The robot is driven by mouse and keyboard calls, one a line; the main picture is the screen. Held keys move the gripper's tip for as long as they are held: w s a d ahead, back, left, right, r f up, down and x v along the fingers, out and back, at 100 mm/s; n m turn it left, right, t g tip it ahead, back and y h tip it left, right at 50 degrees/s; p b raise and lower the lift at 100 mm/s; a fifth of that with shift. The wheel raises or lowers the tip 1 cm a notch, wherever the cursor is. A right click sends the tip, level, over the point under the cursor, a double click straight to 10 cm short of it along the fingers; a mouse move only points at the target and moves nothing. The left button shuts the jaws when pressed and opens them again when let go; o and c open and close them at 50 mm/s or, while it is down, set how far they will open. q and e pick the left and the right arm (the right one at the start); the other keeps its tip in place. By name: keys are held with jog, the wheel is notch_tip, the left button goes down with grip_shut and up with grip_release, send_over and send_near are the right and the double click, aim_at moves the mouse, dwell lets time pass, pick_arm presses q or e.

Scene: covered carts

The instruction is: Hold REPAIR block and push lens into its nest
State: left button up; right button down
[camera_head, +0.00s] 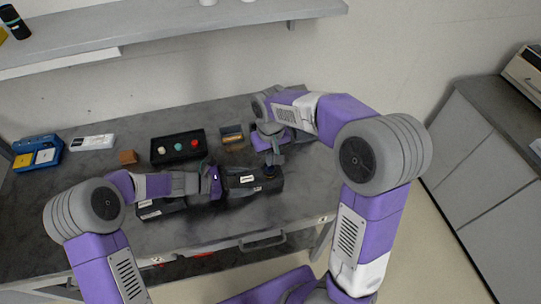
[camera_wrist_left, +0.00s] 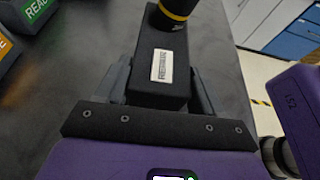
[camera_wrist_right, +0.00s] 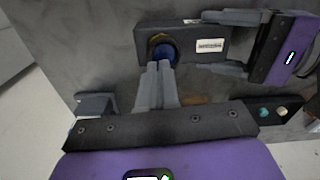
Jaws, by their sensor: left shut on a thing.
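The dark REPAIR block (camera_head: 238,184) lies on the grey table with a white label, whose text is too small to read surely. My left gripper (camera_wrist_left: 160,88) is shut on the block from its left end, one finger on each side. The lens (camera_wrist_right: 163,52) sits at the block's far end, blue on top with a brass-coloured ring. In the left wrist view it shows as a black cylinder with a yellow band (camera_wrist_left: 176,12), cut off by the frame. My right gripper (camera_wrist_right: 156,72) has its fingertips together at the lens, seemingly touching it. How deep the lens sits is hidden.
Another dark labelled item (camera_head: 150,209) lies left of the block, partly behind my left arm.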

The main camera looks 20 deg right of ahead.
jog(key=shift+s+f, duration=0.2)
jog(key=shift+f, duration=0.25)
jog(key=shift+a, duration=0.1)
jog(key=shift+w+r, duration=0.1)
jog(key=shift+r, duration=1.95)
notch_tip(320, 180, up, 11)
jog(key=shift+f, duration=0.1)
notch_tip(320, 180, down, 13)
jog(key=shift+w+f, duration=0.1)
jog(key=shift+w, duration=0.05)
jog(key=shift+f, duration=0.4)
jog(key=shift+f, duration=0.8)
jog(key=shift+r, duration=0.1)
